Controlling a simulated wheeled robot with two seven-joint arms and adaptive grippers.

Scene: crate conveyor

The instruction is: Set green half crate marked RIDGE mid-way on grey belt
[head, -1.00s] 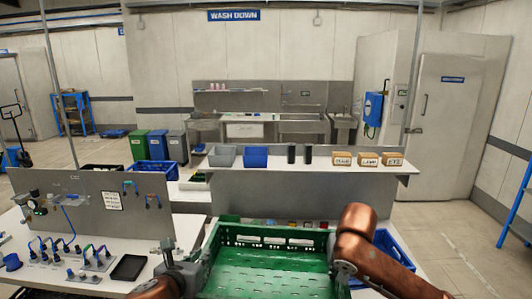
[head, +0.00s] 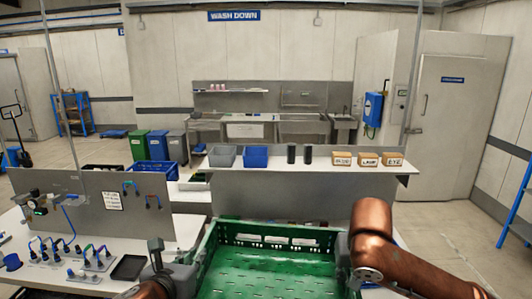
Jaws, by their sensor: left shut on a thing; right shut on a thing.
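A green crate (head: 205,246) with slotted walls is at the bottom centre of the head view, its near part cut off by the frame edge. My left gripper (head: 197,268) is shut on its left wall. My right gripper (head: 343,266) is shut on its right wall, partly hidden by my copper-coloured arm. The crate looks roughly level, and its perforated floor is bare where it shows. White labels show at its far wall. I cannot read a RIDGE mark, and no grey belt can be made out.
A bench with a grey upright panel (head: 90,205) and fittings stands at the left, with a black tray (head: 129,267) near my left gripper. Beyond the crate, a shelf (head: 310,165) carries bins, black cups and labelled cartons (head: 368,160). Open floor lies at the right.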

